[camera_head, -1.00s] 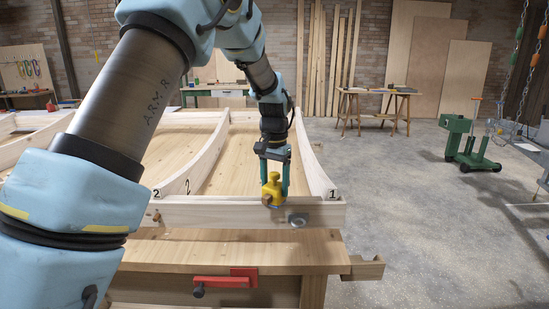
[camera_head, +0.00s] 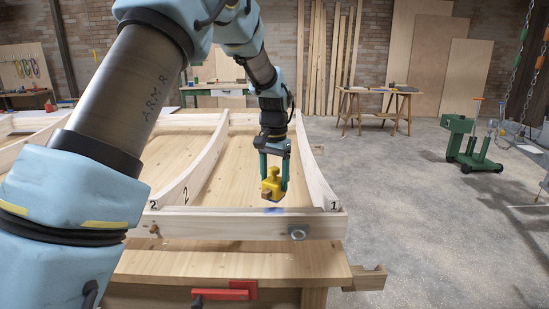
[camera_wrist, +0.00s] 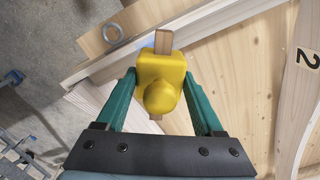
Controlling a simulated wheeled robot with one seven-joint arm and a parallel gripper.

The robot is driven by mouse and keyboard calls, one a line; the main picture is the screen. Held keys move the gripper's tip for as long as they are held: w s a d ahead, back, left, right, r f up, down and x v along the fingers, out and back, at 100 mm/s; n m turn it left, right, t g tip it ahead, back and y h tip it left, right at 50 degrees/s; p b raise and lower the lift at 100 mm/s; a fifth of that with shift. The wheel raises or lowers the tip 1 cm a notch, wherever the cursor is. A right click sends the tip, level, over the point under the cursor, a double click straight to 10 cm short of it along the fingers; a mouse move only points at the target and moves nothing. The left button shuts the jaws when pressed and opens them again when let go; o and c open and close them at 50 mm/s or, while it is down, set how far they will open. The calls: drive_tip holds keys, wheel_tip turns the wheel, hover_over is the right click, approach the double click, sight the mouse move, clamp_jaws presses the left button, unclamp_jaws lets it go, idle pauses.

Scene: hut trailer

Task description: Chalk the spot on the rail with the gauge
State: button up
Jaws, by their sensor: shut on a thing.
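My gripper (camera_head: 273,172) is shut on the yellow gauge (camera_head: 271,184), which has a round knob on top and a wooden bar through its lower part. The gauge hangs upright just above the front rail (camera_head: 220,226), apparently clear of it. A blue chalk mark (camera_head: 274,210) shows on the rail's top, below the gauge. In the wrist view the teal fingers press both sides of the gauge (camera_wrist: 160,80), and the gauge hides most of the blue mark, of which a little shows beside the bar.
Curved ribs marked 2 (camera_head: 195,170) and 1 (camera_head: 318,180) run back from the rail. A red vise (camera_head: 235,291) is on the bench front. Open floor lies to the right.

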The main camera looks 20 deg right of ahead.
sight(274, 168)
drive_tip(key=shift+r+p, duration=1.55)
drive_tip(key=shift+r, duration=0.9)
drive_tip(key=shift+f, duration=0.15)
